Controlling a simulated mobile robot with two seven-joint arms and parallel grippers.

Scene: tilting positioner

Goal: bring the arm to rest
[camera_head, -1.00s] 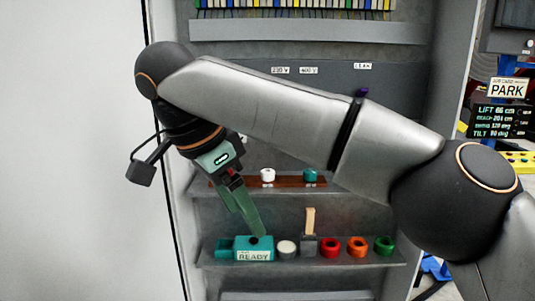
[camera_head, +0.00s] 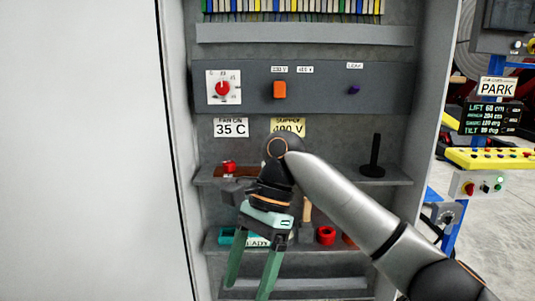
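My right arm comes in from the lower right and crosses in front of the cabinet's shelves. Its gripper (camera_head: 247,288) has two green fingers that point down and are spread apart, with nothing seen between them. It hangs in front of the lower shelf and partly covers a teal box (camera_head: 228,236) and its label. My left gripper is not in view.
The cabinet has a panel with a red knob (camera_head: 222,88), an orange switch (camera_head: 280,90) and a purple knob (camera_head: 354,90). A red part (camera_head: 229,167) and a black post (camera_head: 375,158) are on the upper shelf. A red ring (camera_head: 326,236) sits on the lower shelf. A yellow control bar (camera_head: 490,159) stands at right.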

